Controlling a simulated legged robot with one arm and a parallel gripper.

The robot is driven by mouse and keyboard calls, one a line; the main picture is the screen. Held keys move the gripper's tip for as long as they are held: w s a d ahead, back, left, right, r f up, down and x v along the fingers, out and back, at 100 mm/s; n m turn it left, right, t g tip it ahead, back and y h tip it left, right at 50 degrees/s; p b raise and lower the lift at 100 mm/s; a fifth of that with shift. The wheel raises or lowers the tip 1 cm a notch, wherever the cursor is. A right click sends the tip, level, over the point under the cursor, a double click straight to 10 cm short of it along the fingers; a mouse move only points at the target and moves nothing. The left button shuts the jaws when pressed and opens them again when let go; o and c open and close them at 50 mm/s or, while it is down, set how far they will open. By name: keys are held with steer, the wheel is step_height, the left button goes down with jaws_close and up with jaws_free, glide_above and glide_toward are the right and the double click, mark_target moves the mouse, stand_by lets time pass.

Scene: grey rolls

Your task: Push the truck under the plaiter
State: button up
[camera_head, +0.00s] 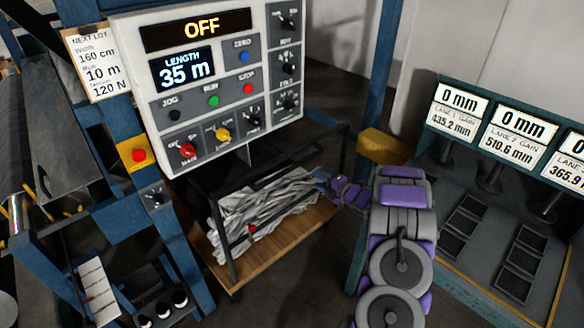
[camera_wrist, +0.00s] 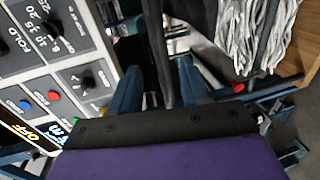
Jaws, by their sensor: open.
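The truck (camera_head: 262,252) is a low wooden-decked cart with dark metal end frames, seen below the control panel in the head view. Crumpled pale cloth (camera_head: 262,218) lies on its deck, and also shows at the upper right of the wrist view (camera_wrist: 248,30). My gripper (camera_head: 322,181) is at the truck's right end, beside its dark frame. In the wrist view its two blue fingers (camera_wrist: 157,75) are apart, with a dark bar (camera_wrist: 167,45) showing between them. I cannot tell whether they touch it. I cannot make out which part is the plaiter; the panel hides much behind the truck.
The control panel (camera_head: 215,85) reads OFF and 35 m and overhangs the truck. A blue frame with a red button (camera_head: 138,155) stands at left. A bench with several 0 mm displays (camera_head: 460,108) stands at right. A yellow block (camera_head: 384,147) is behind my arm.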

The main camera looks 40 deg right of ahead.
mark_target(293, 168)
steer(key=shift+b+x, duration=0.75)
steer(key=shift+x, duration=6.8)
steer(key=shift+d+f, duration=0.1)
jaws_close()
steer(key=shift+f, duration=0.1)
